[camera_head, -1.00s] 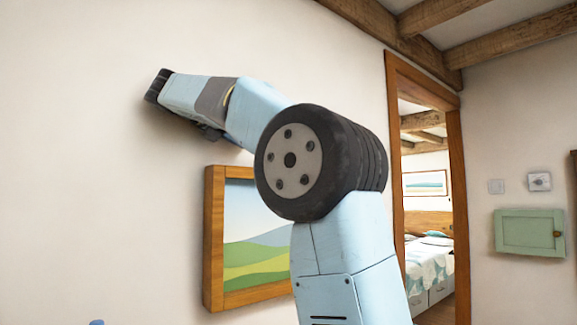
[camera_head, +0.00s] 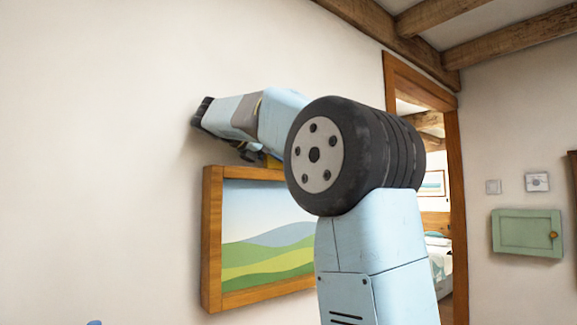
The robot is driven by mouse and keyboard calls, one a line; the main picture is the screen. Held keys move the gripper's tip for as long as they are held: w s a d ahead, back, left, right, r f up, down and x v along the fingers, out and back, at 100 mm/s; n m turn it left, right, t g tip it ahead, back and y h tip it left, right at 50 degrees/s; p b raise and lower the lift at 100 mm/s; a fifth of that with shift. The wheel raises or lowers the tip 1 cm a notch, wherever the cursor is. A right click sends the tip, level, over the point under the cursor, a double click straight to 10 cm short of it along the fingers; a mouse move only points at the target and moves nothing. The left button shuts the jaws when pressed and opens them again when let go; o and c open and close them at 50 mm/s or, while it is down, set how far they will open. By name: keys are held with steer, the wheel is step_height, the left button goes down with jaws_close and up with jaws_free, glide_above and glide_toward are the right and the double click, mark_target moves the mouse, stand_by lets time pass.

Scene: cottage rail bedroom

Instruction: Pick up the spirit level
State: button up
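I cannot make out the spirit level for certain. A small yellow patch (camera_head: 271,161) shows between my arm and the top edge of the framed picture; most of it is hidden, so I cannot tell what it is. My arm reaches up in front of the wall and bends left, its dark end above the picture's top left corner. Dark parts that seem to belong to my gripper (camera_head: 245,152) show under the forearm, just above the frame. The fingers are not clear, and I cannot tell whether they touch anything.
The wood-framed landscape picture (camera_head: 268,240) hangs on the white wall, partly covered by my arm. To the right are a wooden doorway (camera_head: 456,190) into a bedroom, two wall switches (camera_head: 515,184) and a green cabinet (camera_head: 527,233). The wall at left is bare. Beams (camera_head: 510,32) cross overhead.

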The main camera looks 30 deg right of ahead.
steer(key=shift+d, duration=0.15)
jaws_close()
stand_by(0.4)
steer(key=shift+r, duration=0.1)
